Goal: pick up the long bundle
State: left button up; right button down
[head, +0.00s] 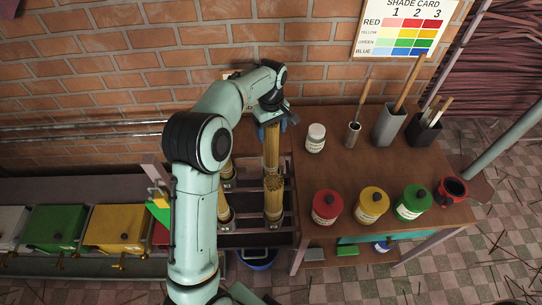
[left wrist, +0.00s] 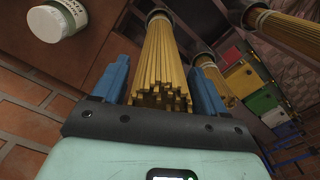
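Yellow stick bundles stand in metal cups in a dark rack below the brick wall. One bundle (head: 271,150) at the back right of the rack reaches up to my left gripper (head: 275,124). In the left wrist view a bundle (left wrist: 163,62) lies between the two blue fingers of my left gripper (left wrist: 165,85), its cut ends towards the palm. The fingers are apart, with a narrow gap beside the bundle; contact is not clear. Another bundle (head: 273,197) stands in front of it, and one (head: 224,202) stands to the left. My right gripper is out of view.
A brown table (head: 345,240) to the right holds a white jar (head: 315,138), tool pots, and red (head: 327,205), yellow (head: 372,204) and green (head: 412,202) jars. Coloured bins (head: 116,229) line the left. The brick wall is close behind my gripper.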

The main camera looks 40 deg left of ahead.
pick_arm(q)
grip_shut()
jog(key=shift+r, duration=0.15)
